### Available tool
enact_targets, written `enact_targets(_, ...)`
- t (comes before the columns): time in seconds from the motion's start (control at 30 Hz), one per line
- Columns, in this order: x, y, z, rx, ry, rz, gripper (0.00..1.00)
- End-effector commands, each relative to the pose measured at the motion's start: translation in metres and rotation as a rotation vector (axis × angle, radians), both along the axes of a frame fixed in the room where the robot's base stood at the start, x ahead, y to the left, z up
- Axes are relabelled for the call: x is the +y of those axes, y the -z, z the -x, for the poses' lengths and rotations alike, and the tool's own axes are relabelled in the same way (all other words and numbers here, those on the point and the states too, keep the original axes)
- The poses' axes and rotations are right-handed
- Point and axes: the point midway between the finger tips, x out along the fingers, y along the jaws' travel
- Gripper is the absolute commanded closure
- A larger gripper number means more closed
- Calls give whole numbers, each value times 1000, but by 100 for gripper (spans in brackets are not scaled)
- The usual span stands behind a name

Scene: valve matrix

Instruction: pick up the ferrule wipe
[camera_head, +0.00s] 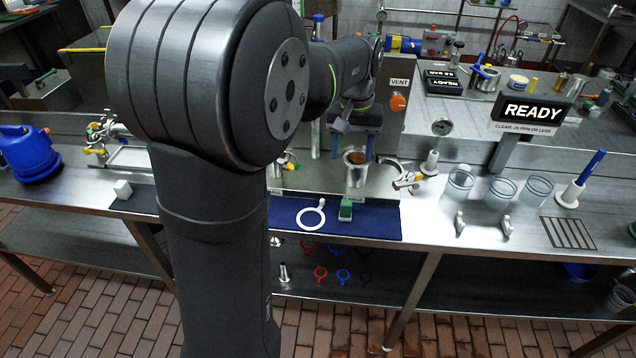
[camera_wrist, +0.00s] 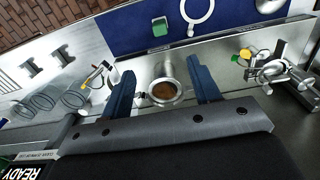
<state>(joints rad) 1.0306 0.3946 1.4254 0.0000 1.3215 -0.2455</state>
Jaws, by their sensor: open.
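A small green block with a pale edge (camera_head: 345,210), which looks like the ferrule wipe though no label confirms it, lies on the blue mat (camera_head: 378,222). It also shows near the top of the wrist view (camera_wrist: 160,27). A white ring with a tab (camera_head: 311,216) lies to its left on the mat. My gripper (camera_head: 355,146) is open and empty, pointing down above a metal cup with brown contents (camera_head: 355,173). In the wrist view the cup (camera_wrist: 164,92) shows between my two blue fingers (camera_wrist: 160,66), and the block is beyond the fingertips.
A vent panel with an orange knob (camera_head: 397,102) stands behind right of the cup. Valve fittings (camera_head: 408,180) flank it. Clear beakers (camera_head: 501,190), a READY sign (camera_head: 532,110) and a white cube (camera_head: 122,189) are farther off. The mat's right part is bare.

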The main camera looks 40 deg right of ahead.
Motion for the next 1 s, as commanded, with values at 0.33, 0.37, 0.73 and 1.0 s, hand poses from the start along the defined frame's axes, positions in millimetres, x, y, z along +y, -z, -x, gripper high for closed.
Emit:
enact_targets(0.33, 8, 19, 4, -82, 0, 82, 44)
enact_targets(0.37, 8, 22, 4, -84, 0, 84, 44)
enact_targets(0.73, 3, 96, -2, -83, 0, 81, 44)
enact_targets(1.0, -1, 135, -5, -85, 0, 83, 44)
